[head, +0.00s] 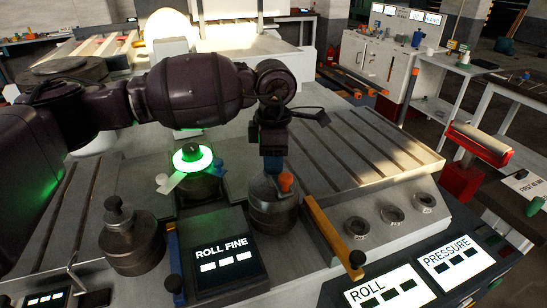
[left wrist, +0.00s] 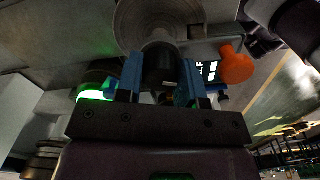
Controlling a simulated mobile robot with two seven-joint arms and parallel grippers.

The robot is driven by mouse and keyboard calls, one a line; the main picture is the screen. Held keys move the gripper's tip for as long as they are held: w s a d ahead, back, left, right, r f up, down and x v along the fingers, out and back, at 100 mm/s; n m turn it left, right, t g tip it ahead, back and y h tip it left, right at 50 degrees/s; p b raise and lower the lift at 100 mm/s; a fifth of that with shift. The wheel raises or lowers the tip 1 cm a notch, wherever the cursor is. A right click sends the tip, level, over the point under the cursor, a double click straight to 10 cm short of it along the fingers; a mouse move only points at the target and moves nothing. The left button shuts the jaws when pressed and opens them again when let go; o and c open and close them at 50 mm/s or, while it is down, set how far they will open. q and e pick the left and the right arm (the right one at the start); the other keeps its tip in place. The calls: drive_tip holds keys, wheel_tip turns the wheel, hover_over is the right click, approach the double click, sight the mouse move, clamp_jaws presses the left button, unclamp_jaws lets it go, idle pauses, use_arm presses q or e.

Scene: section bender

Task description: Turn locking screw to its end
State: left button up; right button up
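My left gripper (head: 272,164) points down over a grey round post (head: 272,208) in the middle of the head view. An orange knob (head: 286,182) sticks out at the post's upper right. In the left wrist view the two blue fingers of my left gripper (left wrist: 162,80) stand on either side of a black cylindrical knob (left wrist: 161,66), very close to it. Whether they press on it I cannot tell. I take this knob for the locking screw; the gripper hides it in the head view. The orange knob (left wrist: 236,66) is right of the fingers. My right gripper is not in view.
A green-lit dial (head: 192,158) stands just left of the post. A dark capped cylinder (head: 131,236) is farther left. A ROLL FINE panel (head: 224,262) is in front, and a yellow bar (head: 330,230) is close on the right. The slotted table (head: 350,150) behind is clear.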

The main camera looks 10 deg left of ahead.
use_arm(q)
drive_tip(key=o, duration=0.4)
wheel_tip(320, 180, up, 11)
idle(0.5)
